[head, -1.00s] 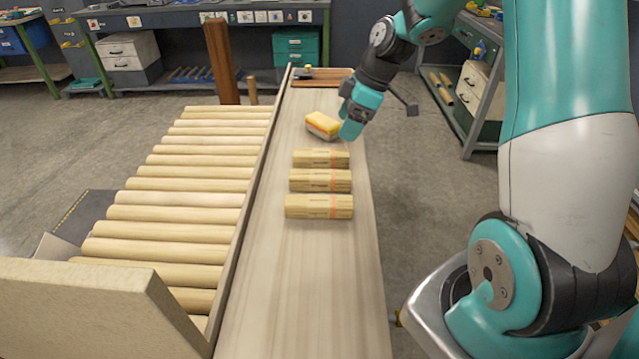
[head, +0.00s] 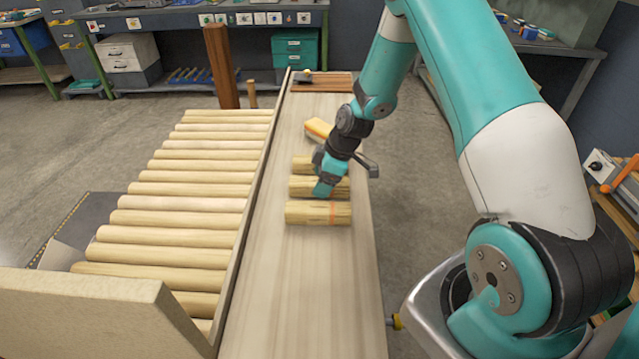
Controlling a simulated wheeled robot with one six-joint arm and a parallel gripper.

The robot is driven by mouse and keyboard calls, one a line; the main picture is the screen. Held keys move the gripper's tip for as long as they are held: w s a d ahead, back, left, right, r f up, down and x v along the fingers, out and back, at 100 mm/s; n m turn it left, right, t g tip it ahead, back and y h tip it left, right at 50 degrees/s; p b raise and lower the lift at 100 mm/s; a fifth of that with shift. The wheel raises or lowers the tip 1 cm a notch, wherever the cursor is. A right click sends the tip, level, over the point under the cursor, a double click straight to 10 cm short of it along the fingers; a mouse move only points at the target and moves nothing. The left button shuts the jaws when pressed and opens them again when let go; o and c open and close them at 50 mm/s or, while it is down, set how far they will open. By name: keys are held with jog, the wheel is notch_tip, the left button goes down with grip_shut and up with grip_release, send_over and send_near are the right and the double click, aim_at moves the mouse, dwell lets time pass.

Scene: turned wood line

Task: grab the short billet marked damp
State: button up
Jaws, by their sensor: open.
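Three short billets lie crosswise in a row on the pale wooden bench. The near billet (head: 318,213) has an orange band near its right end. The middle billet (head: 300,186) and the far billet (head: 302,163) are partly hidden by my gripper. A yellow-orange block-like piece (head: 318,127) lies askew behind them, partly covered by my arm. My gripper (head: 322,190) is open, pointing down at the middle billet; I cannot tell whether it touches it. Markings on the billets are too small to read, so I cannot tell which is damp.
A raised wooden rail (head: 259,170) runs along the bench's left side. Beyond it lies a rack of long round rods (head: 190,190). The near part of the bench (head: 305,290) is clear. A dark brown post (head: 221,68) stands at the back.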

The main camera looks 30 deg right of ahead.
jog(key=shift+x, duration=0.95)
jog(key=shift+c, duration=0.4)
jog(key=shift+r, duration=0.1)
jog(key=c, duration=1)
